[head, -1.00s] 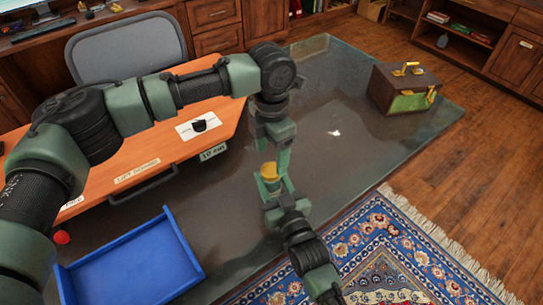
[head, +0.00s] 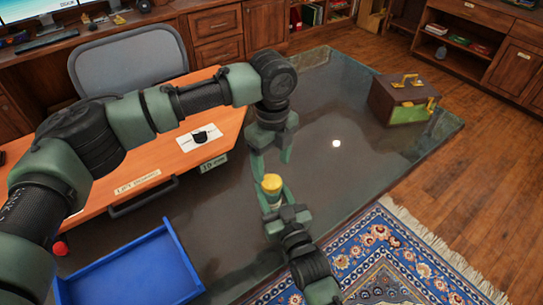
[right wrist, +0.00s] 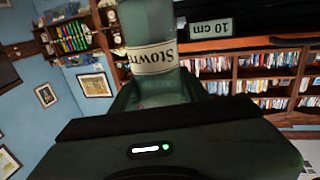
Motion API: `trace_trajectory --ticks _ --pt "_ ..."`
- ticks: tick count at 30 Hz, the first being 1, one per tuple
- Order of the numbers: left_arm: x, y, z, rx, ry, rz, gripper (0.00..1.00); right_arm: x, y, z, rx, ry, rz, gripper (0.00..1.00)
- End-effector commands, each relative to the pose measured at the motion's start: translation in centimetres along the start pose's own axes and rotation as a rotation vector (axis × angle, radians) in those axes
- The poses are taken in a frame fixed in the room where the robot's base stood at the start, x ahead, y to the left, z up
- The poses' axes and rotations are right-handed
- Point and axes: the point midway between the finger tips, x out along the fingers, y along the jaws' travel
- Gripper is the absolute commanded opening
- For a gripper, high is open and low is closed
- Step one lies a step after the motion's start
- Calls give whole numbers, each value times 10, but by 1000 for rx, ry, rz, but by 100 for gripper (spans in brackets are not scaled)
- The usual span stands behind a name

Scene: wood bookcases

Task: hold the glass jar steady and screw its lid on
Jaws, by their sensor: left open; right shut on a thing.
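The glass jar (head: 273,202) stands upright in my right gripper (head: 274,207), which is shut around its body. A yellow lid (head: 271,182) sits on top of the jar; how tightly it is seated cannot be told. The jar's greenish glass and pale printed label (right wrist: 150,58) show close up in the right wrist view, where the lid is out of frame. My left gripper (head: 271,164) points down from above, its fingers apart over the lid. Whether a finger touches the lid cannot be told.
An orange desk (head: 150,165) with a dark-and-white item is on the left, a grey chair (head: 128,52) behind it. A blue tray (head: 130,270) lies at lower left. A brown box with brass handles (head: 395,100) is at right. A patterned rug (head: 375,255) lies at lower right.

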Motion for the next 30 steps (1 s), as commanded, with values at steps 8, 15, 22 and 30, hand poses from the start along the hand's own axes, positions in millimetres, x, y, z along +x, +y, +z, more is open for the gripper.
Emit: trace_trajectory --ticks 8,15,22,30 --pt "-4 0 0 -713 1 0 65 0 0 0 0 1 0 0" --pt "-8 0 0 -1331 1 1 65 0 0 0 0 1 0 0" --pt "-12 0 0 -1925 1 1 65 0 0 0 0 1 0 0" --pt "-16 1 0 -2584 0 2 65 0 0 0 0 1 0 0"
